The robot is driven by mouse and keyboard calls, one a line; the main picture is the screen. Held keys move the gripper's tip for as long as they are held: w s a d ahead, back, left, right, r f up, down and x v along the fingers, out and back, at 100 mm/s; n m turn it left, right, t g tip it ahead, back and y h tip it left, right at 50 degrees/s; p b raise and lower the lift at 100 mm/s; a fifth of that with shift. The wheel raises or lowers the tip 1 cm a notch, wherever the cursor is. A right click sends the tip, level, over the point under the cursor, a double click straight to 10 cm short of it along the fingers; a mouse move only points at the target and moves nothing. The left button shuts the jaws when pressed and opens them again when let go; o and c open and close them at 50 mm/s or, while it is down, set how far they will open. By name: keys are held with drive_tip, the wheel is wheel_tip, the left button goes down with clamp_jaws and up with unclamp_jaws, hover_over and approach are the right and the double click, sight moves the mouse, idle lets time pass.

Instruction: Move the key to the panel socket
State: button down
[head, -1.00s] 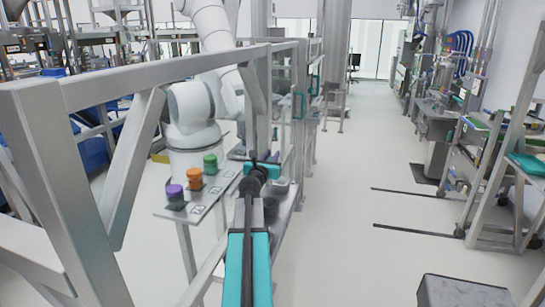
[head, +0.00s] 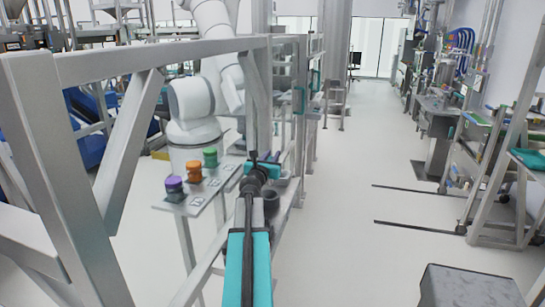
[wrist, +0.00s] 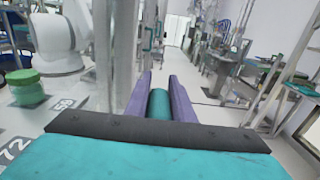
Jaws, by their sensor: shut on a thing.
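My gripper (wrist: 159,82) has two purple fingers in the wrist view. It is shut on a teal cylinder, which seems to be the key (wrist: 158,108); only part of it shows between the fingers. In the head view my teal and black arm reaches forward, and the gripper end (head: 262,166) is over the right edge of a narrow shelf. I cannot make out the key there. I cannot pick out the panel socket in either view.
A light shelf (head: 183,206) carries purple (head: 174,185), orange (head: 194,170) and green (head: 210,156) knob-like pieces, left of my arm. A grey metal frame (head: 160,62) stands close on the left. A grey box (head: 470,285) is at lower right. The floor on the right is mostly clear.

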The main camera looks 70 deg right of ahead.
drive_tip(key=shift+f+b, duration=1.7)
drive_tip(key=shift+f, duration=0.4)
drive_tip(key=shift+f+b, duration=2)
drive_tip(key=shift+f, duration=0.4)
idle(1.6)
idle(0.3)
drive_tip(key=c, duration=0.9)
unclamp_jaws()
drive_tip(key=shift+r, duration=0.1)
